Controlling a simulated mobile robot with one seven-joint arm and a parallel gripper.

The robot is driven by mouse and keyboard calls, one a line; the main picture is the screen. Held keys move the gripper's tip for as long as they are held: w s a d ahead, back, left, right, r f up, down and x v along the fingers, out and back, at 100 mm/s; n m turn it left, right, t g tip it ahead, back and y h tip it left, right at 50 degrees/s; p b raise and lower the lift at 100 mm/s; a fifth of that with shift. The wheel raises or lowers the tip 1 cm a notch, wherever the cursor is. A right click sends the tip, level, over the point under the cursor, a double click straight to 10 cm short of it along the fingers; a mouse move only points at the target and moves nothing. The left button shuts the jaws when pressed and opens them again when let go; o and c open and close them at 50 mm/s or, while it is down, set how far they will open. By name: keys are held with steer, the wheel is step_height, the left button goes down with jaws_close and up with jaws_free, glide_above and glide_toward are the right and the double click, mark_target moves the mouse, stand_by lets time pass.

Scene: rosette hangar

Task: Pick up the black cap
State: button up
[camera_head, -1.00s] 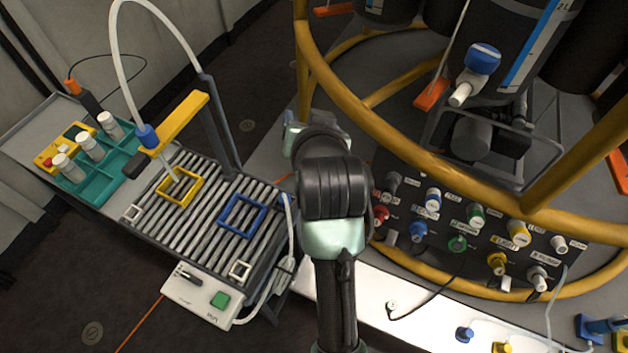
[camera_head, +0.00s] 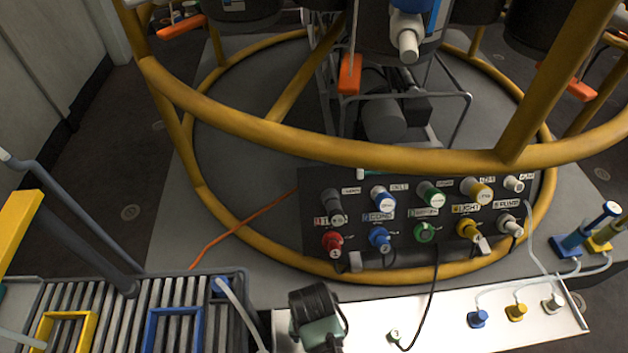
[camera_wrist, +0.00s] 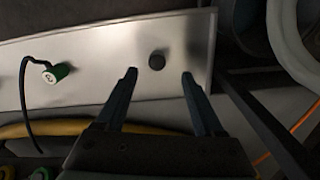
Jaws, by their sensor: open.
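The black cap (camera_wrist: 157,61) is a small dark round piece on the white bench top (camera_wrist: 100,50) in the wrist view. It appears between and a little beyond the tips of my gripper (camera_wrist: 159,75). The two fingers are apart, with nothing between them that I can see being held. How far the tips are above the cap is hard to tell. In the head view I cannot make out the cap or the fingers; my arm covers part of the white bench (camera_head: 460,315) there.
A green plug (camera_wrist: 54,73) with a black cable lies left of the cap. A connector panel (camera_head: 415,215) and yellow tube frame (camera_head: 300,135) stand behind the bench. A roller table (camera_head: 120,310) is at left. Blue (camera_head: 478,318) and yellow (camera_head: 516,311) plugs sit at right.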

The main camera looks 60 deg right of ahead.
steer(key=f+b, duration=0.1)
steer(key=f, duration=0.1)
steer(key=f+b, duration=0.1)
steer(key=f, duration=0.1)
steer(key=f+b, duration=0.1)
steer(key=f, duration=0.1)
steer(key=shift+s+d, duration=0.1)
steer(key=shift+d, duration=0.2)
jaws_close()
